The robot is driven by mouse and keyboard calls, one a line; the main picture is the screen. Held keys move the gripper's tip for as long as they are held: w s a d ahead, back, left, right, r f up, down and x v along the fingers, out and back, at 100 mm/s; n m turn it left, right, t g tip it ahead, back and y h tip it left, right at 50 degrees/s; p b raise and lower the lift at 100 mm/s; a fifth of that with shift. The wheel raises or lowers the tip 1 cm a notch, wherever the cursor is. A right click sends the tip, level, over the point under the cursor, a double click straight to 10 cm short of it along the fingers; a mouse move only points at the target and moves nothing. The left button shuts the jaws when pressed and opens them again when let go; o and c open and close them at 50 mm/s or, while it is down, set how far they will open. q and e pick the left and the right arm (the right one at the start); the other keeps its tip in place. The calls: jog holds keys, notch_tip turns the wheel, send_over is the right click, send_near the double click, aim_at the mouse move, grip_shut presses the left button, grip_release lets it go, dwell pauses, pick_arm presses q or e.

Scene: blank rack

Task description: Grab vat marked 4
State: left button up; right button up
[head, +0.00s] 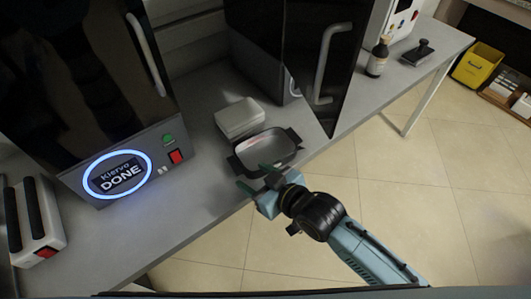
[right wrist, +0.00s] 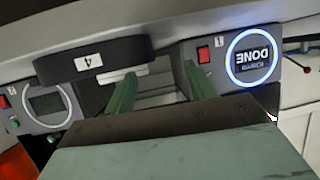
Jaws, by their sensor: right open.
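The vat (head: 267,154) is a shallow dark tray with a pale inside and side handles, standing on the grey bench near its front edge. In the right wrist view, a dark vat end (right wrist: 65,68) carries a white label (right wrist: 88,61) with an upside-down 4. My right gripper (head: 254,177) is at the near side of the vat in the head view, fingers apart. In the right wrist view its two green fingers (right wrist: 160,88) are spread, with the labelled end beside the left finger. I see no grip on the vat. My left gripper is out of view.
A pale stacked container (head: 240,118) stands just behind the vat. A machine with a glowing DONE display (head: 118,175) is at left. A dark machine with an open door (head: 322,65) is at right. A brown bottle (head: 378,57) stands farther right.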

aim_at(237, 166)
jog(key=b+x, duration=0.1)
jog(key=x, duration=0.3)
jog(key=shift+w+a+f, duration=0.2)
jog(key=shift+w+a, duration=0.15)
jog(key=shift+w, duration=0.05)
jog(key=c, duration=0.6)
grip_shut()
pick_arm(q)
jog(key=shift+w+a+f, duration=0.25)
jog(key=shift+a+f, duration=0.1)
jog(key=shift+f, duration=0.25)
